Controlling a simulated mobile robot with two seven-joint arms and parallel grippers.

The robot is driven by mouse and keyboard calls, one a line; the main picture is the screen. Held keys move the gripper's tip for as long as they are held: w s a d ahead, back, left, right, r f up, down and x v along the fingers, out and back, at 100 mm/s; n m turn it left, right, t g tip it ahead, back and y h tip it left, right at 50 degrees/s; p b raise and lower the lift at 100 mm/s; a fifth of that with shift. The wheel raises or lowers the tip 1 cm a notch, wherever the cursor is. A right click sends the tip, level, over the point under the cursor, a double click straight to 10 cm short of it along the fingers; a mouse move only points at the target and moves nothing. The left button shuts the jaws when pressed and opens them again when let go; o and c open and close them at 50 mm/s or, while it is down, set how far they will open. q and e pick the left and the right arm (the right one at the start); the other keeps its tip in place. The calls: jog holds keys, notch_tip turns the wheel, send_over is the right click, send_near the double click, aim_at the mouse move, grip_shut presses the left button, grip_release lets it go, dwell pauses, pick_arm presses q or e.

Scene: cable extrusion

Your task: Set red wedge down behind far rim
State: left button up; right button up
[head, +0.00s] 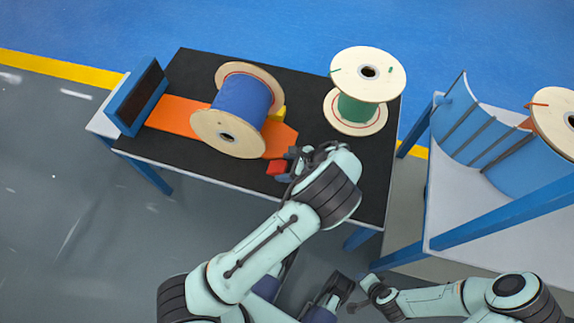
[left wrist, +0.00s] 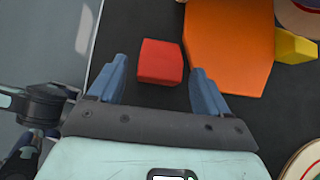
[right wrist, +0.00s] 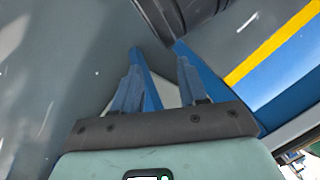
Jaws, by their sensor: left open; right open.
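The red wedge (head: 277,167) lies on the black table top (head: 310,185), just off the pointed end of the orange board (head: 281,140). In the left wrist view the red wedge (left wrist: 160,62) sits between the spread fingers of my left gripper (left wrist: 159,72), with a gap on both sides. My left gripper (head: 287,163) is open. The blue cable spool (head: 240,104) lies on its side on the board, with pale wooden rims (head: 215,130) at both ends. A yellow wedge (head: 279,114) is beside it, partly hidden. My right gripper (right wrist: 158,75) is open and empty, away from the table.
A green spool (head: 357,108) stands upright at the table's right end. A blue panel with a dark face (head: 140,98) stands at the left end. A second table (head: 455,212) with a blue curved rack (head: 470,125) is at the right. Bare black surface lies behind the blue spool.

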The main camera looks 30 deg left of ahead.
pick_arm(q)
jog(key=shift+r, duration=0.2)
jog(key=p+v, duration=0.2)
jog(key=v, duration=1)
pick_arm(e)
jog(key=shift+g+y, duration=0.3)
jog(key=shift+g, duration=0.2)
jog(key=s, duration=0.1)
jog(key=s+a+r, duration=0.1)
jog(key=s+r, duration=0.1)
jog(key=shift+s+a+r, duration=0.15)
jog(key=shift+a, duration=0.2)
